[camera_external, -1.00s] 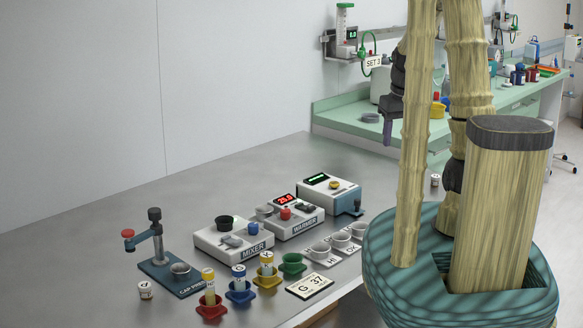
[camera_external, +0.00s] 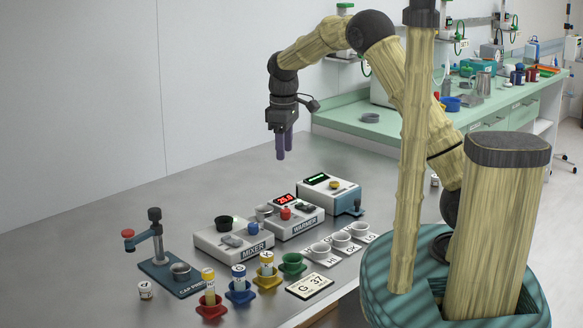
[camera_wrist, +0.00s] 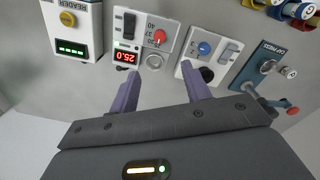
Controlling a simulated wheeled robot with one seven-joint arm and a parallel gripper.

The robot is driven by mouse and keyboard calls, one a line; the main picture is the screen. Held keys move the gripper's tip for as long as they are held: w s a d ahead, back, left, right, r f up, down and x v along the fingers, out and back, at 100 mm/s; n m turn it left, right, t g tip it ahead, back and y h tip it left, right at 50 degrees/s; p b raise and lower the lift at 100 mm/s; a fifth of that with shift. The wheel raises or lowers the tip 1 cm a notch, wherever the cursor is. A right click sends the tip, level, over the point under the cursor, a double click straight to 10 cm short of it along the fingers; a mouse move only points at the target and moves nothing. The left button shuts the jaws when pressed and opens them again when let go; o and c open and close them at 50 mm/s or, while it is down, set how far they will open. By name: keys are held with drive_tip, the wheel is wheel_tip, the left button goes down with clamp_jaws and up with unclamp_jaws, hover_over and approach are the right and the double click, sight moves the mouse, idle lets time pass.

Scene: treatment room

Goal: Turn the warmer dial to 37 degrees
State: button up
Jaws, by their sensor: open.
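The warmer (camera_external: 292,218) is a white box on the steel table, between the mixer and the reader. Its red display (camera_external: 284,198) reads 25.0 in the wrist view. Its red dial (camera_external: 285,213) also shows in the wrist view (camera_wrist: 159,36), beside a printed scale with 37 and 40. A dark lever switch (camera_wrist: 129,25) is next to the dial. A round metal well (camera_wrist: 154,62) is at one corner of the warmer. My gripper (camera_external: 283,155) is open and empty, fingers pointing down, above the table and above the warmer. Its purple fingers show in the wrist view (camera_wrist: 162,90).
The mixer (camera_external: 230,240) is left of the warmer, the reader (camera_external: 330,193) right of it. A cap press (camera_external: 165,265), colored vial holders (camera_external: 240,290), a "G 37" card (camera_external: 309,286) and white cups (camera_external: 340,239) stand around them. The table's rear left is clear.

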sight(285, 210)
drive_tip(key=shift+f, duration=0.15)
drive_tip(key=f, duration=0.5)
drive_tip(key=f+p, duration=0.1)
drive_tip(key=f, duration=1.1)
drive_tip(key=shift+w+d+f, duration=0.1)
drive_tip(key=shift+w, duration=0.15)
drive_tip(key=c, duration=1)
